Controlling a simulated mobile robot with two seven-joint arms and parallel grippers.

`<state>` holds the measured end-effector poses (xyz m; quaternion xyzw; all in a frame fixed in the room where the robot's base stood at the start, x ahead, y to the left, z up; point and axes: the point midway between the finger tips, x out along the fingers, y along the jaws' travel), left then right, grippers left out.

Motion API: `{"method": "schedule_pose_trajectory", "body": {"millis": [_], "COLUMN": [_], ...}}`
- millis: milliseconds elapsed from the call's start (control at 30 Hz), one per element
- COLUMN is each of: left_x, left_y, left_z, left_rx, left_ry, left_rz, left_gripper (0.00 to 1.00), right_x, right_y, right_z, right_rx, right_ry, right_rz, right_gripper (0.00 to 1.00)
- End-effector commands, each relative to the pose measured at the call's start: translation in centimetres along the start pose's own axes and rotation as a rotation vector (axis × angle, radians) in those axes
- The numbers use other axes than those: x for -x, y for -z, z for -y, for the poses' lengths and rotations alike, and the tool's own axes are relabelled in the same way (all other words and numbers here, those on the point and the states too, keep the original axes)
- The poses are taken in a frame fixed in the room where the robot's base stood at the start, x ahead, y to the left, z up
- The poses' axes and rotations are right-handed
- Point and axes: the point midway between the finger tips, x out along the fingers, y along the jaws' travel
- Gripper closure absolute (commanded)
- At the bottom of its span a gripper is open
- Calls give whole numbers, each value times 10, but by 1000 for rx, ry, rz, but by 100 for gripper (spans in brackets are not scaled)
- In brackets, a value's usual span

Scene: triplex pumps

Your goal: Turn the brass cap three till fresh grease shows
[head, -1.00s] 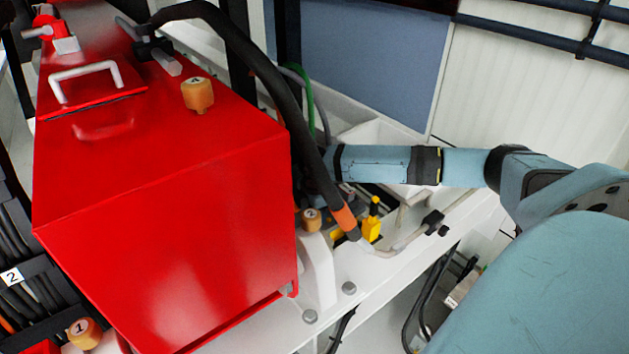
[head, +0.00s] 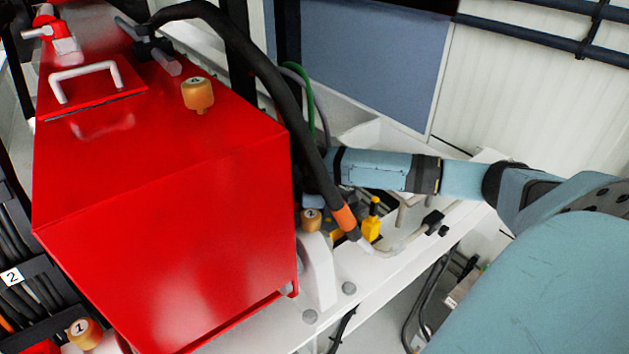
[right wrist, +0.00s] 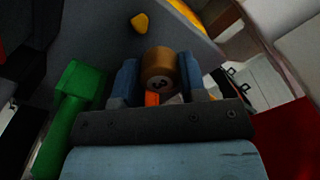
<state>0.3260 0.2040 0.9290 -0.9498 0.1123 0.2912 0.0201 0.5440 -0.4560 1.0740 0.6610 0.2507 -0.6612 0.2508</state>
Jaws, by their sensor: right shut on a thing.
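A brass cap (right wrist: 160,65) with a dark mark that looks like a 3 sits between the two blue fingers of my right gripper (right wrist: 160,80) in the right wrist view. The fingers are shut on its sides. An orange strip (right wrist: 152,99) shows right below the cap; I cannot tell whether it is grease. In the head view my right arm reaches in from the right, and its gripper is hidden behind the red housing (head: 170,230) and the black hose. Other brass caps show there: one on the housing top (head: 198,95), one beside the housing (head: 311,220), and one marked 1 (head: 83,333). My left gripper is out of view.
A thick black hose (head: 262,72) with an orange end arches over the housing close to my right arm. A yellow fitting (head: 372,222) stands on the white frame (head: 385,262). In the right wrist view a green part (right wrist: 68,115) lies left of the fingers.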

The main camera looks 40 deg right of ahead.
Motion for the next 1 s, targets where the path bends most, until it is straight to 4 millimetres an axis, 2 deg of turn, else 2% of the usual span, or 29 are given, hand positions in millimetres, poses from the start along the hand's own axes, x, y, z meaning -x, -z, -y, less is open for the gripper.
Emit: {"method": "schedule_pose_trajectory", "body": {"millis": [400,433,533,833,1000], "left_x": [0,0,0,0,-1], "left_y": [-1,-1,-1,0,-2], "left_z": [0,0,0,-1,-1], "left_rx": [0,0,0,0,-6], "left_ry": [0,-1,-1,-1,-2], "left_rz": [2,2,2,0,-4], "left_gripper": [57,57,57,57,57], "right_x": [0,0,0,1,18], "right_y": [0,0,0,0,0], "right_z": [0,0,0,0,-1], "right_rx": [-8,-8,-8,-7,-8], "right_ry": [0,0,0,0,-3], "right_rz": [0,0,0,-1,-3], "right_gripper": [85,59,36,36,36]}}
